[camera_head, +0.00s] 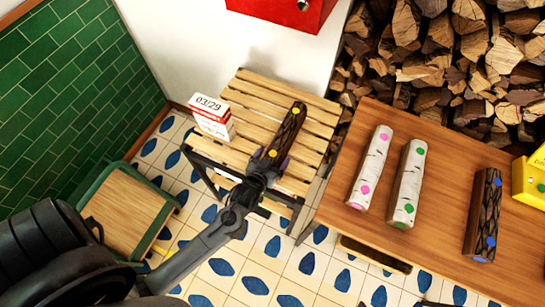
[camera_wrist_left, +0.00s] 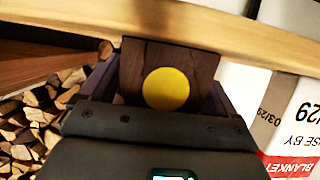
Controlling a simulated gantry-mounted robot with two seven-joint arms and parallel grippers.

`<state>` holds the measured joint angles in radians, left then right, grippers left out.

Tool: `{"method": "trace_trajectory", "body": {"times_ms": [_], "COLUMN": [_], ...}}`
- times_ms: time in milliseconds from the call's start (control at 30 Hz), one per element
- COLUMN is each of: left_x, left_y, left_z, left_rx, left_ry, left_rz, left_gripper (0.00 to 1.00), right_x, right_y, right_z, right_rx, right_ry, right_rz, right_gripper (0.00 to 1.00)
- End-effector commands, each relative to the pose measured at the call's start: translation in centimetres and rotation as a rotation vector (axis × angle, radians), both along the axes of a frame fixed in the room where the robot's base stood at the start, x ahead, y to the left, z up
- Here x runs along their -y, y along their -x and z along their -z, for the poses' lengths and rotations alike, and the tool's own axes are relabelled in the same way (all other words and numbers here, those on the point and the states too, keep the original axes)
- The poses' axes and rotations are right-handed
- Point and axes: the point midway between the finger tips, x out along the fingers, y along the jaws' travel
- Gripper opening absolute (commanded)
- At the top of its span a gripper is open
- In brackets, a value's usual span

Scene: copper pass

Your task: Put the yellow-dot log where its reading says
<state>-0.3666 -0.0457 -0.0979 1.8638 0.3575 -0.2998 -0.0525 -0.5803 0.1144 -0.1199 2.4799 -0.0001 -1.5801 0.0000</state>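The yellow-dot log (camera_head: 289,131) is dark-barked with yellow dots and lies along the slatted wooden stand, over its right part. My left gripper (camera_head: 268,163) is at the log's near end, with one finger on each side. In the left wrist view the log's end (camera_wrist_left: 135,70) with its yellow dot fills the space between the fingers, which look closed on it. I cannot tell whether the log touches the slats. A yellow device (camera_head: 530,180) is cut off at the right edge; its display is not readable. My right gripper is not in view.
The slatted stand (camera_head: 246,88) bears a white-and-red box marked 03/29 (camera_head: 213,117) at left. The brown table (camera_head: 442,135) holds pink-dot (camera_head: 371,167), green-dot (camera_head: 408,182) and blue-dot (camera_head: 483,215) logs. A green-framed stool (camera_head: 125,210), red box (camera_head: 285,10) and stacked firewood (camera_head: 450,55) surround.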

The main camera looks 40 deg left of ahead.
Motion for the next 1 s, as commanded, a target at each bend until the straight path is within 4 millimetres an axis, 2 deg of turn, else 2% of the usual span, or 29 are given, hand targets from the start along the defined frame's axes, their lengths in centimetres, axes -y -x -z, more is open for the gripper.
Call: {"method": "trace_trajectory", "body": {"times_ms": [333, 467, 1000], "left_x": [0.0, 0.2, 2.4], "left_y": [0.0, 0.9, 8.8], "left_z": [-0.1, -0.5, -3.9], "left_rx": [0.0, -0.001, -0.003], "left_ry": [0.0, 0.0, 0.001], "left_rz": [0.0, 0.0, 0.001], "left_gripper": [0.95, 0.95, 0.95], "right_x": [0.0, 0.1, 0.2], "right_y": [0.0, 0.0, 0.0], "right_z": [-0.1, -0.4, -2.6], "right_rx": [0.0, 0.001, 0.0], "right_ry": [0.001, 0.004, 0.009], "right_rz": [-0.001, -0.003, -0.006], "right_gripper": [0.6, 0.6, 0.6]}}
